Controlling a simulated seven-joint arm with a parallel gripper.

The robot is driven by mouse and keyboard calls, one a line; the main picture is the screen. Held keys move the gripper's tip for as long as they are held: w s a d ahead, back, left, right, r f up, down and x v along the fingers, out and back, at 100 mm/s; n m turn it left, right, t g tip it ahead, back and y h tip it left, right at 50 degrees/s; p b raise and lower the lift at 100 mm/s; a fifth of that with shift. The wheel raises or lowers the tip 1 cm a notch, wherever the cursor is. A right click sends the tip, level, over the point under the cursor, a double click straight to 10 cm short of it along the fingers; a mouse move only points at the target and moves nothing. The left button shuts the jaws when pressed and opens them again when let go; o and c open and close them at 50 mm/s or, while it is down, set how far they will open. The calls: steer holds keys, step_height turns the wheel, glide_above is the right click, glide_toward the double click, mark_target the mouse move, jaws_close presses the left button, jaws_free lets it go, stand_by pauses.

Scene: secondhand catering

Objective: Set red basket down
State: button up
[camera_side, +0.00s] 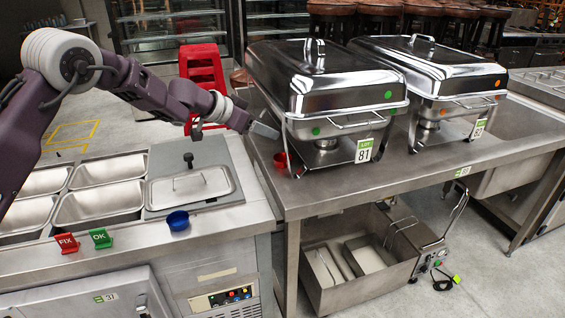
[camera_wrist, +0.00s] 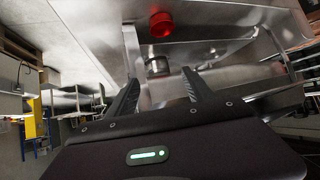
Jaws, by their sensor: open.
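The red basket (camera_side: 281,161) is a small round red cup-like thing on the steel table, beside the left front leg of the chafing dish marked 81. Its red top also shows in the wrist view (camera_wrist: 161,25), at the top middle. My gripper (camera_side: 265,131) is just above and left of it, close to the dish's left side. In the wrist view my gripper (camera_wrist: 160,84) has its two dark fingers apart with nothing between them. The basket lies beyond the fingertips, clear of both.
The chafing dish marked 81 (camera_side: 325,88) stands right beside my gripper. A second dish (camera_side: 430,65) stands further right. A counter with steel pans (camera_side: 98,203), a flat lid (camera_side: 190,187) and a blue bowl (camera_side: 178,220) is at left. The table front (camera_side: 340,195) is clear.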

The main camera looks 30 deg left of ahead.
glide_toward(279, 157)
steer(key=d, duration=0.2)
steer(key=shift+n, duration=0.3)
steer(key=x, duration=0.6)
steer(key=shift+w+d+f, duration=0.2)
steer(key=shift+d+f, duration=0.05)
steer(key=shift+d, duration=0.15)
steer(key=c, duration=1.2)
